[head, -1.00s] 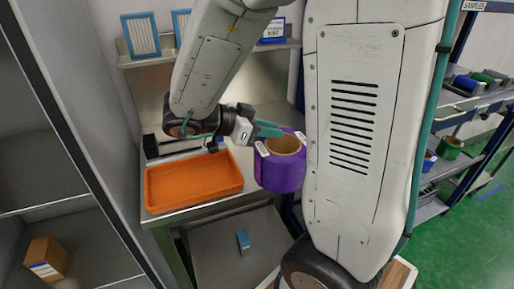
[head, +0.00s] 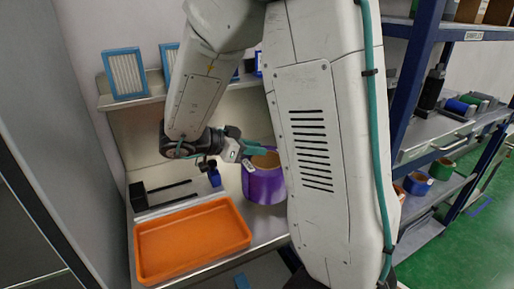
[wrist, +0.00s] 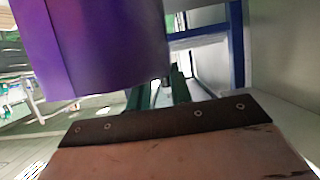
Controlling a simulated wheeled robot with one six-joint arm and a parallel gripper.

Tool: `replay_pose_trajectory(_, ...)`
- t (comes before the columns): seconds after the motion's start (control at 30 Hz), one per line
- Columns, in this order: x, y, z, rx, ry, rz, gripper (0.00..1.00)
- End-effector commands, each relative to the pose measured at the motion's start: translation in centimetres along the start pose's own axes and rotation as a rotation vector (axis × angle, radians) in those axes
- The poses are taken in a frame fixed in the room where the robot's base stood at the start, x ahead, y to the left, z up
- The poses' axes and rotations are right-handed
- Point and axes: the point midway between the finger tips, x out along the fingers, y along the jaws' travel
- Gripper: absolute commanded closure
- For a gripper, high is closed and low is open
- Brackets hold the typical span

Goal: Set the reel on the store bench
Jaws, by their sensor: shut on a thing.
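The purple reel (head: 264,187) has a brown core and a white label. In the wrist view the reel (wrist: 90,45) fills the upper left. The bench (head: 262,226) lies below the reel; I cannot tell whether the reel touches it.
The orange tray (head: 192,240) takes up the bench's front left. A black holder (head: 138,196) and a small blue bottle (head: 214,177) stand behind it. Filters (head: 124,74) stand on the shelf above. A blue-framed rack (head: 415,90) with reels is at the right.

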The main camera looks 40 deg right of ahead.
Motion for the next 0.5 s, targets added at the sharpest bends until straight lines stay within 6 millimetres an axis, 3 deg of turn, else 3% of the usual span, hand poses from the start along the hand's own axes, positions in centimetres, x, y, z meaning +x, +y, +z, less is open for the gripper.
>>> replay_pose_trajectory(0.23, 0.3, 0.0, 2.9, -0.009, 0.003, -0.012, 1.00)
replay_pose_trajectory(0.47, 0.5, 0.0, 3.1, -0.006, 0.002, -0.012, 1.00)
replay_pose_trajectory(0.5, 0.5, 0.0, 3.2, -0.006, 0.000, -0.011, 0.70)
